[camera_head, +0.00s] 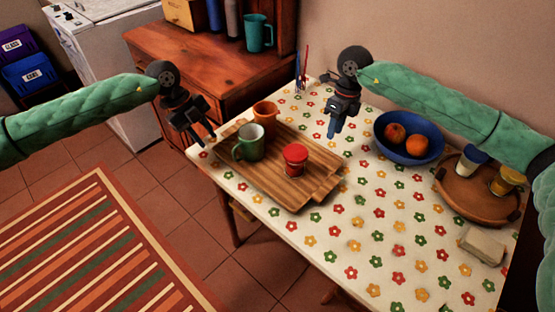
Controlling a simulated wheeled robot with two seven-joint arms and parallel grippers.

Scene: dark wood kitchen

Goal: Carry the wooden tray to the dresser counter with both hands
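The wooden tray (266,183) lies on the flowered tablecloth at the table's left part. The dresser counter (203,66) is at the back left.
A teal pitcher (258,33), bottles and a wooden box (185,14) stand on the dresser; its front counter is clear. A blue fruit bowl (408,150) and a round brown tray (474,195) with jars occupy the table's right. A striped rug (95,250) covers the floor.

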